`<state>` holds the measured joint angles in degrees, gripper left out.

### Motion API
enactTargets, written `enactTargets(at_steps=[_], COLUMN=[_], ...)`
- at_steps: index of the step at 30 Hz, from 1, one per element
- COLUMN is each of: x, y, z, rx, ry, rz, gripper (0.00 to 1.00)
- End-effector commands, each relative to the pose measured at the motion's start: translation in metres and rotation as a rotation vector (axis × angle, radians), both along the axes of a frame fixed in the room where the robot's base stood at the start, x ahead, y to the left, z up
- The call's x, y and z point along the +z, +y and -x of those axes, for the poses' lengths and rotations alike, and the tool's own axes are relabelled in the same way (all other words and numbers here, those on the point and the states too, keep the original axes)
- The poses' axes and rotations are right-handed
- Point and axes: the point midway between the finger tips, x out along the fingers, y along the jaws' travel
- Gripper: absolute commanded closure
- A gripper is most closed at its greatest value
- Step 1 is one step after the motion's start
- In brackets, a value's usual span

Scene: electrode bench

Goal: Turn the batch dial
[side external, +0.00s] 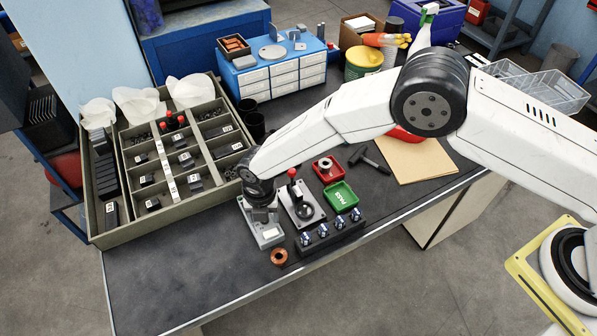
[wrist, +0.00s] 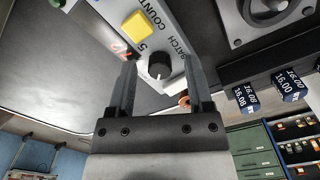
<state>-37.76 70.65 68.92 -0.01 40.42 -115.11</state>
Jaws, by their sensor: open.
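The batch dial (wrist: 159,66) is a black round knob with a white mark. It sits on a light grey panel printed BATCH and COUNT, beside a yellow button (wrist: 136,25). My gripper (wrist: 159,61) is open, one finger on each side of the dial in the wrist view. Gaps show between the dial and both fingers, and nothing is held. In the side view, my gripper (side external: 262,212) points down over the grey counter box (side external: 269,240) at the bench's front edge. The dial is hidden there behind my wrist.
Right of the box stand a press (side external: 300,206) with a red-knobbed lever and a black rack (side external: 331,236) of small blocks. A copper ring (side external: 278,257) lies in front. A green PASS tray (side external: 341,197) and a large sectioned crate (side external: 105,236) are nearby. The front-left bench is clear.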

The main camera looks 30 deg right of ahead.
Motion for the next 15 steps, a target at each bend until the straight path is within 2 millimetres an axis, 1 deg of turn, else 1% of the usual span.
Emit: enactTargets(at_steps=[6,7,8,9,11,12,13,15], x=[-0.0003,-0.0003,-0.0003,-0.0003,-0.0003,-0.0003,-0.0002,-0.0002], y=[0.0001,0.0,0.0,0.0,0.0,0.0,0.0,0.0], z=[0.0,0.0,0.0,0.0,0.0,0.0,0.0,0.0], rx=[0.0,0.0,0.0,0.0,0.0,0.0,0.0,0.0], ry=[0.0,0.0,0.0,0.0,0.0,0.0,0.0,0.0], rz=[0.0,0.0,0.0,0.0,0.0,0.0,0.0,0.0], gripper=[0.34,0.37,0.47,0.6,0.79,0.91,1.0,1.0])
